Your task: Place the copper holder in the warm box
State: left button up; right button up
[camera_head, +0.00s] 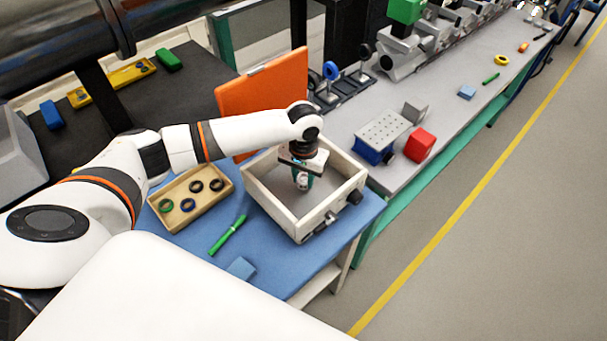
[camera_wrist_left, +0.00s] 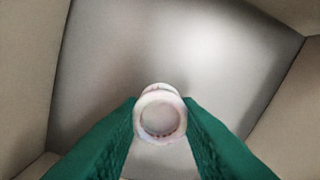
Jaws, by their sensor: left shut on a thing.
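The warm box (camera_head: 262,200) is a cream open-topped box with dark knobs on its front, on the blue bench top; its orange lid (camera_head: 262,100) stands raised behind it. My left gripper (camera_head: 303,176) reaches down inside the box. Its green fingers (camera_wrist_left: 161,120) are shut on a small pale, pinkish round piece with a ring-shaped end, which I take to be the copper holder (camera_wrist_left: 160,116). In the left wrist view the box's grey floor (camera_wrist_left: 185,55) lies beyond the holder; I cannot tell whether they touch. My right gripper is not in view.
A green marker (camera_head: 228,235) and a blue block (camera_head: 241,268) lie in front. A red block (camera_head: 419,145) and a perforated plate (camera_head: 383,131) stand on the grey bench to the right.

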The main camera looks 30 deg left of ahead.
aim_at(304, 180)
pick_arm(q)
jog(key=shift+f, duration=0.3)
jog(key=o, duration=1)
jog(key=shift+r, duration=0.25)
notch_tip(304, 180, up, 12)
jog(key=shift+b, duration=1.15)
